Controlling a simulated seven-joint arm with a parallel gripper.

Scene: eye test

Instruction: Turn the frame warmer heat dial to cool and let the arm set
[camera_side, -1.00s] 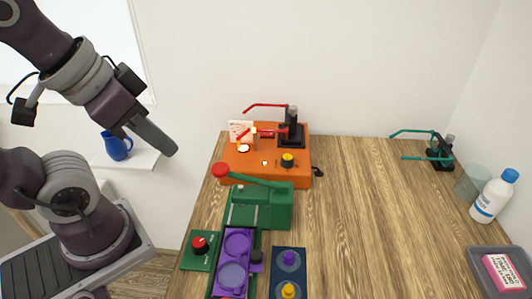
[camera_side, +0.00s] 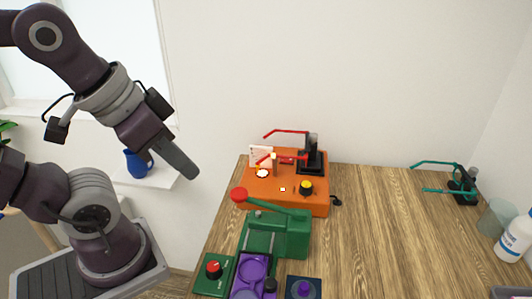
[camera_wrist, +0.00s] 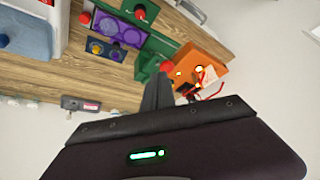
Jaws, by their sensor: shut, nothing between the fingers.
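An orange box (camera_side: 262,196), which looks like the frame warmer, stands at the back left of the table. A yellow and black knob (camera_side: 306,187) is on its top right; its setting cannot be read. A small lit yellow square (camera_side: 282,189) and a glowing spot (camera_side: 262,173) show on the box. A red spectacle frame with its arm (camera_side: 287,132) raised is at a black holder (camera_side: 312,152) on the box. My gripper (camera_side: 194,175) is shut and empty, in the air left of the box. In the wrist view my gripper (camera_wrist: 159,78) points toward the orange box (camera_wrist: 211,63).
A green press (camera_side: 290,236) with a red-ended lever stands before the box. Nearer are a purple tray (camera_side: 268,262), a red knob (camera_side: 213,269) on a green plate and a navy plate (camera_side: 290,283). Teal spectacles (camera_side: 440,190) and a white bottle (camera_side: 513,240) are right. The middle table is clear.

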